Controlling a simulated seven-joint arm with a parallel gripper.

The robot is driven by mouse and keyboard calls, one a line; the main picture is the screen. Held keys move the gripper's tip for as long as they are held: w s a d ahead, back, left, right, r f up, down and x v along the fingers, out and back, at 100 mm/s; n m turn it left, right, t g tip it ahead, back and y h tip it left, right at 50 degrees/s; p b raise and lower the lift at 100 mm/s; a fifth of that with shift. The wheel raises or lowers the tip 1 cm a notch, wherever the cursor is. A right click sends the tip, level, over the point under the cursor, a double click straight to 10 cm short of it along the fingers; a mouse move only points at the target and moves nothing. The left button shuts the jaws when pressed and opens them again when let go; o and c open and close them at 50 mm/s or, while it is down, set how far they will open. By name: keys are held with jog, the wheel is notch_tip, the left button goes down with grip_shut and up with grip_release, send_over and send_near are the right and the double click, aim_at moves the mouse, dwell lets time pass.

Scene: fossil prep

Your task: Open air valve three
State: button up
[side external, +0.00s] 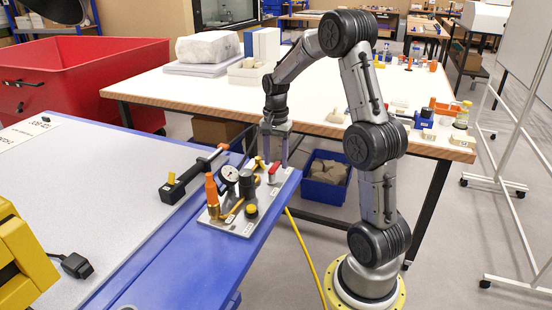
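A light grey valve panel (268,204) sits on the near end of the blue-edged bench. It carries a white-faced gauge (229,174), a red handle (274,169), a yellow handle (260,162), brass-coloured fittings and dark round parts. Its labels are too small to read, so I cannot tell which valve is number three. My gripper (270,163) points down at the panel's far edge, close to the red and yellow handles. I cannot tell whether it touches either one. Its fingertips are partly hidden behind the fittings, so their opening does not show.
An orange-topped part (211,190) stands at the panel's left, near a black bar-shaped tool (185,183) on the bench. A white table (190,88) with blocks and small bottles stands behind. A red bin (75,75) is at the left. A yellow hose (307,258) hangs beside the bench.

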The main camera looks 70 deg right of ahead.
aim_at(276, 164)
notch_tip(276, 164, up, 14)
dwell(0.7)
jog(key=shift+f, duration=0.1)
